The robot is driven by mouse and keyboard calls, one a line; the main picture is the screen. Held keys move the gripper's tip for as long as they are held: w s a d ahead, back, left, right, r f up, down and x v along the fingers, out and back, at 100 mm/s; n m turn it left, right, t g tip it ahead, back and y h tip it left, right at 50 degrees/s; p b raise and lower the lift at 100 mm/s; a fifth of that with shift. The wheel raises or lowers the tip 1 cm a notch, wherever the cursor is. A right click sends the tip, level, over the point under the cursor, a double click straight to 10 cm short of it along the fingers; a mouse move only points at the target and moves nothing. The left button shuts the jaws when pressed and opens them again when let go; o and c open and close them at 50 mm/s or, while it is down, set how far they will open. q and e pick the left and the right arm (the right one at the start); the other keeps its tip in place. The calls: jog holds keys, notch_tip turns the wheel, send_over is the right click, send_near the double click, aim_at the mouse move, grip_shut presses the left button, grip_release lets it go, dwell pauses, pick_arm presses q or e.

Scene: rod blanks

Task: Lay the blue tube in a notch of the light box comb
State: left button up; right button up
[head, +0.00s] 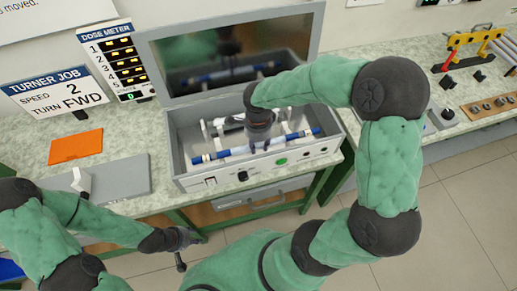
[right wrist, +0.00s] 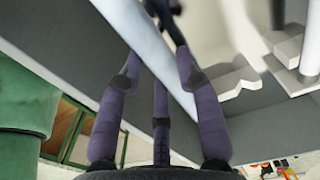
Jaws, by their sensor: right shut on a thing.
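The blue tube (head: 298,135) runs slantwise along the front of the open light box (head: 175,135), near its front wall. My right gripper (head: 260,142) is above the box, shut on the tube near its middle. In the right wrist view the fingers (right wrist: 160,100) close around a pale length of tube (right wrist: 150,45). White comb pieces (head: 208,132) stand inside the box; stepped notches show in the wrist view (right wrist: 235,80). I cannot tell whether the tube touches a notch. My left gripper (head: 187,240) is low before the bench, its opening unclear.
The raised lid (head: 228,55) with a mirror-like inside stands behind the box. A dose meter (head: 118,65), a turner job sign (head: 58,90) and an orange sheet (head: 76,146) are to the left. A yellow rack (head: 460,42) stands on the right bench.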

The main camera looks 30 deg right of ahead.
aim_at(259, 145)
notch_tip(259, 145, down, 3)
jog(key=shift+f+b, duration=0.15)
jog(key=shift+b, duration=0.45)
jog(key=o, duration=1.1)
jog(key=shift+o, duration=0.2)
jog(key=shift+r, duration=0.2)
notch_tip(259, 145, up, 12)
jog(key=p, duration=0.3)
jog(key=shift+p, duration=0.4)
